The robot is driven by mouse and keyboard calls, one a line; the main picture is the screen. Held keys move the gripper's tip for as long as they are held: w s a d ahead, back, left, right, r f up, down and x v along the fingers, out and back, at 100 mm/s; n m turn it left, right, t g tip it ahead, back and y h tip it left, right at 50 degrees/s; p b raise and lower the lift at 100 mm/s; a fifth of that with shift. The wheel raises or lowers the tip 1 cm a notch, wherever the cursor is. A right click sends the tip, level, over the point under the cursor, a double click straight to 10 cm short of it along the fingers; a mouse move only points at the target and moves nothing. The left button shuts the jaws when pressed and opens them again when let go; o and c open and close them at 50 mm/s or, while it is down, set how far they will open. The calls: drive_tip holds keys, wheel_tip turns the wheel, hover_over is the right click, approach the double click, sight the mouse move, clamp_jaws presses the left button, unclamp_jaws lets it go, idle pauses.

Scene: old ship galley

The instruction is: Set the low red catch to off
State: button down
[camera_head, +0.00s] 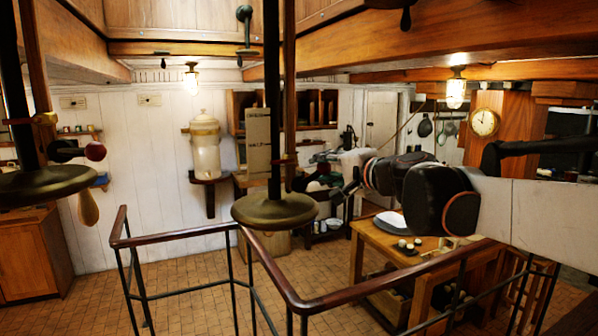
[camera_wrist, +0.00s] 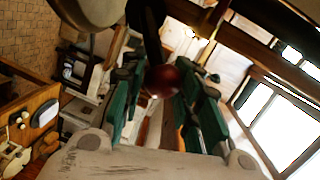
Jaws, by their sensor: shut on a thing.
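A dark red ball knob, the red catch (camera_wrist: 162,80), shows in the middle of the wrist view on a dark lever. My gripper (camera_wrist: 158,97) has its green-sided fingers on both sides of the knob and is shut on it. In the head view my arm reaches in from the right, and my gripper (camera_head: 327,178) is beside the middle dark post. The fingers and the held knob are small and dark there, so the catch's exact setting cannot be told.
Another red knob (camera_head: 95,151) is on a lever at the left post. A brass disc (camera_head: 275,209) is at the foot of the middle post. A wooden railing (camera_head: 290,290) crosses the front. A wooden table (camera_head: 380,240) stands below my arm.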

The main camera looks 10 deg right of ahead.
drive_tip(key=shift+s+a+r+n, duration=0.2)
drive_tip(key=shift+a+n, duration=0.35)
drive_tip(key=shift+n, duration=0.25)
drive_tip(key=shift+f, duration=0.1)
idle(1.2)
